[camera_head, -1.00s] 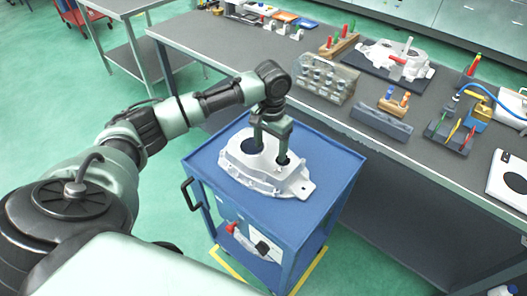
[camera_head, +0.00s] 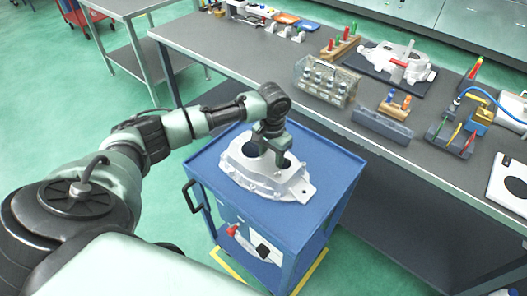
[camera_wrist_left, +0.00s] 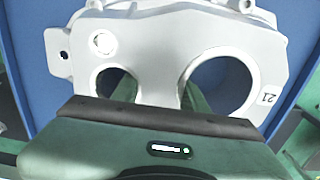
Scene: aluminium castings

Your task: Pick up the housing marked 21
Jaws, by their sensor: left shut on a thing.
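The housing marked 21 (camera_head: 262,183) is a pale aluminium casting lying on the blue top of a cart (camera_head: 328,180). In the left wrist view the housing (camera_wrist_left: 150,50) fills the upper middle, with two large round openings and the mark 21 near its right edge. My left gripper (camera_head: 270,156) reaches down onto the housing from above. It is shut on the web between the two openings, with its fingers (camera_wrist_left: 160,95) going down into them. The fingertips are hidden below the casting. My right gripper is not in view.
A grey workbench (camera_head: 215,48) runs behind the cart. Green floor lies left of the cart.

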